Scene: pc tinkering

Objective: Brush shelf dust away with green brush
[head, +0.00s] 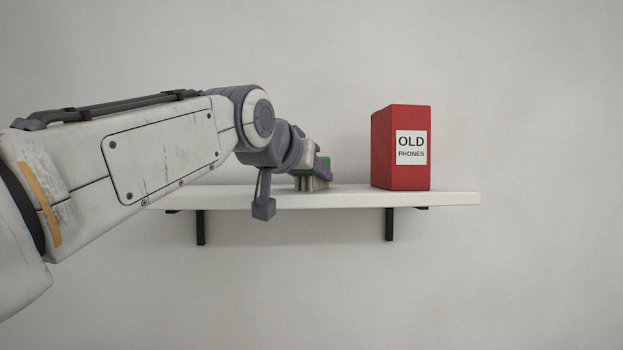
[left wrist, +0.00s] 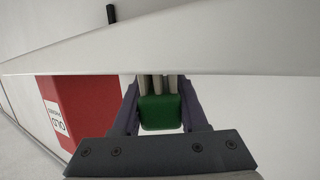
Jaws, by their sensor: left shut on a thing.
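The green brush (head: 310,173) is over the white shelf (head: 452,198), left of the red box, with its pale bristles pointing down at the shelf top. My left gripper (head: 322,166) is shut on the brush, and the arm hides part of it. In the left wrist view the green brush block (left wrist: 160,113) sits between the purple fingers of my left gripper (left wrist: 160,90), bristles towards the shelf (left wrist: 240,40). I cannot tell whether the bristles touch the shelf. No dust can be made out. My right gripper is not in view.
A red box (head: 384,150) labelled "OLD PHONES" stands upright on the right part of the shelf, to the right of my gripper. Black brackets (head: 389,224) hold the shelf on a plain grey wall (head: 530,90). The shelf's right end is clear.

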